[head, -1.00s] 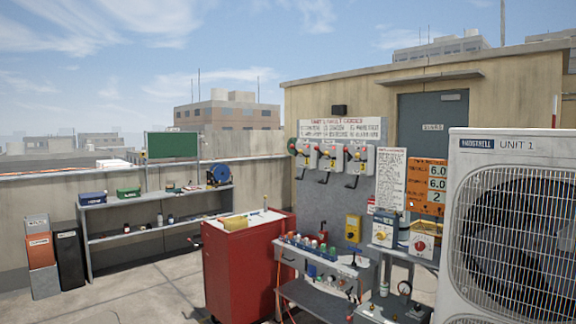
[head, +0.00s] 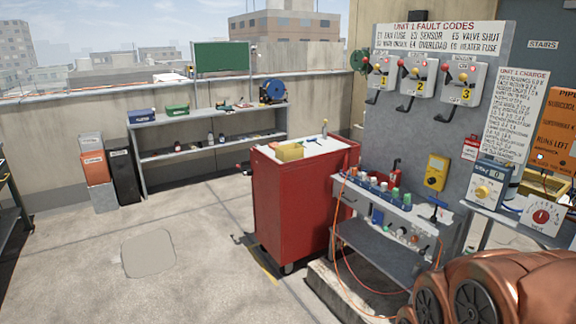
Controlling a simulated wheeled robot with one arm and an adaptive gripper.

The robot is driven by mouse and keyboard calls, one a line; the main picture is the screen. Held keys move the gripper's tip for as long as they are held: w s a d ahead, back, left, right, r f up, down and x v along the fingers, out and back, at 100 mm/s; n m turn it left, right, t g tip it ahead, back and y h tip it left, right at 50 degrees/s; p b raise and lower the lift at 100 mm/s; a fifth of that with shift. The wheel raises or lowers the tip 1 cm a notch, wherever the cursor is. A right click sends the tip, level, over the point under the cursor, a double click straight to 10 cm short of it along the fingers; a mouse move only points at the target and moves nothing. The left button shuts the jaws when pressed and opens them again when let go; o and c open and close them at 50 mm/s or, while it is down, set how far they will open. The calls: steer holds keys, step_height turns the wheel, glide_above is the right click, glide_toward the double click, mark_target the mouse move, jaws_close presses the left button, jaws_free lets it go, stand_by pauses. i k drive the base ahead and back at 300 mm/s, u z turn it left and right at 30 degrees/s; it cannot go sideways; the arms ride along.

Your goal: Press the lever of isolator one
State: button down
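Isolator one (head: 379,70) is a grey box with a yellow "1" label, the leftmost of three on the grey panel (head: 385,135). A black lever (head: 373,98) sticks out below it, angled down to the left. It has a red part and a yellow part on its front. Isolator two (head: 417,74) and isolator three (head: 463,82) hang to its right, each with a similar black lever. Copper-coloured links of my arm show at the bottom right. My gripper is not in view.
A red cabinet (head: 290,205) and a grey bench (head: 375,245) with bottles stand below and in front of the panel. Orange hoses hang by the bench. A shelf (head: 210,152) lines the back wall. The floor (head: 190,270) at left is mostly clear.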

mark_target(365, 60)
steer(key=u, duration=0.05)
steer(key=i, duration=2.75)
steer(key=z, duration=0.1)
